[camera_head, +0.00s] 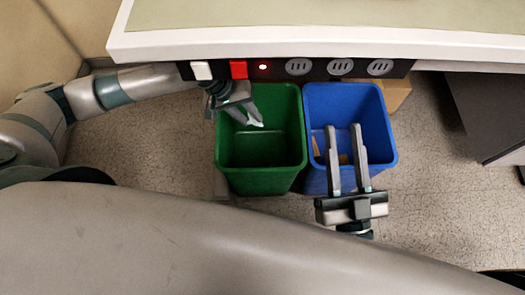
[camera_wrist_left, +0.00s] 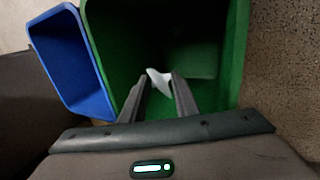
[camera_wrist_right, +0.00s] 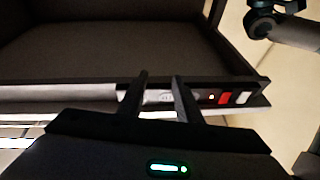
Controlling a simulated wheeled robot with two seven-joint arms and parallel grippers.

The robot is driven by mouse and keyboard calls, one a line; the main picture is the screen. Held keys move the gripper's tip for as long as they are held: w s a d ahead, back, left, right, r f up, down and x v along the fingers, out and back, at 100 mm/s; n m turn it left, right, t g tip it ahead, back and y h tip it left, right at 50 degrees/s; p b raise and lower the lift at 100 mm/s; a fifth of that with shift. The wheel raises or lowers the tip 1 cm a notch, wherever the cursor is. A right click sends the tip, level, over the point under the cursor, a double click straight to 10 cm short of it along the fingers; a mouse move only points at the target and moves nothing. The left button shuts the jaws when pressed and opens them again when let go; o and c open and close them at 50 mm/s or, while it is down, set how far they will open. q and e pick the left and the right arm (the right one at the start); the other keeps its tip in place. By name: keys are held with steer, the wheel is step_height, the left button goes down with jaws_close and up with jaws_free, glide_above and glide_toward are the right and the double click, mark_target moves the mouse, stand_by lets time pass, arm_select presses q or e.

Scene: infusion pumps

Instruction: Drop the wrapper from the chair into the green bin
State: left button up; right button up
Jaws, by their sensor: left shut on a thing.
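The green bin (camera_head: 262,180) stands on the floor below the table edge, left of the blue bin. My left gripper (camera_head: 252,117) reaches over the bin's back left part, with its fingers pointing down at the opening. It is shut on a small white wrapper (camera_head: 255,123). The wrapper also shows between the fingertips in the left wrist view (camera_wrist_left: 158,80), with the green bin's walls (camera_wrist_left: 118,55) around it. My right gripper (camera_head: 343,128) is open and empty over the blue bin. In the right wrist view its fingers (camera_wrist_right: 160,75) stand apart. The chair cannot be made out for certain.
The blue bin (camera_head: 385,130) touches or nearly touches the green bin and has brownish contents. The table (camera_head: 300,45) overhangs behind both bins, with a strip of switches and sockets (camera_head: 300,68) on its front. A cardboard box (camera_head: 397,92) sits behind the blue bin.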

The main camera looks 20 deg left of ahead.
arm_select(q)
steer(key=shift+f, duration=0.1)
arm_select(e)
steer(key=shift+s+r, duration=0.3)
steer(key=shift+r, duration=0.2)
arm_select(q)
steer(key=o, duration=1.1)
